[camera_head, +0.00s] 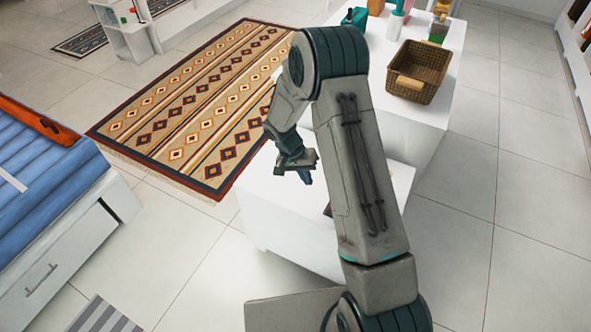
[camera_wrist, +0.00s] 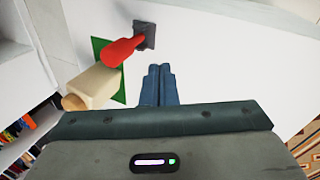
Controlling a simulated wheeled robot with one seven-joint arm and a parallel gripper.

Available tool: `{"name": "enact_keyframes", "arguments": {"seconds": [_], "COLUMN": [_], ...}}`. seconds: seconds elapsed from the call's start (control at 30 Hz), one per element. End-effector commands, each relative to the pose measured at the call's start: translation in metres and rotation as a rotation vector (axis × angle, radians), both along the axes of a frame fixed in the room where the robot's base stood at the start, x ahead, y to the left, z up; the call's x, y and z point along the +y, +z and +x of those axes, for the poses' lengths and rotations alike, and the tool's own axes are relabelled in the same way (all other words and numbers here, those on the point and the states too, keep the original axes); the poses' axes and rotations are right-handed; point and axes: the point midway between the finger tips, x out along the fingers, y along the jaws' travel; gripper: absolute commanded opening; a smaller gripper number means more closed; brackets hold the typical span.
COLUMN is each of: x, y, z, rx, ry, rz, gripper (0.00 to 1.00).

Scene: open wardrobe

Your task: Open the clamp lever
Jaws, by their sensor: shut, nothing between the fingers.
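The clamp lever shows in the wrist view as a red handle (camera_wrist: 121,50) joined to a dark grey bracket (camera_wrist: 146,35) on a white surface. The handle points down and left from the bracket. My gripper (camera_wrist: 160,72) has its two blue fingers together with nothing between them, below and right of the red handle and apart from it in the picture. In the head view my gripper (camera_head: 305,177) is over the near white table (camera_head: 275,205). The clamp cannot be made out there; my arm covers part of the tabletop.
A cream block-like object (camera_wrist: 93,88) with a brown end lies by a green panel (camera_wrist: 103,47), left of my fingers. A wicker basket (camera_head: 419,72) stands on the farther white table. A patterned rug (camera_head: 190,100) and a blue-covered bed (camera_head: 45,175) are at left. Tiled floor at right is clear.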

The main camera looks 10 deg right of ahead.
Motion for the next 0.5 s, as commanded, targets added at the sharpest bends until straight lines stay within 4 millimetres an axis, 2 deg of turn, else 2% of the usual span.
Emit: {"name": "enact_keyframes", "arguments": {"seconds": [0.1, 0.2, 0.3, 0.5], "x": [-0.009, -0.017, -0.033, -0.048], "y": [-0.025, -0.039, -0.035, -0.036], "z": [-0.005, -0.009, -0.015, -0.022], "rx": [0.005, 0.003, 0.001, -0.001], "ry": [-0.001, -0.001, -0.003, -0.001], "rz": [0.000, 0.000, 0.000, 0.001], "gripper": [0.00, 0.00, 0.00, 0.00]}}
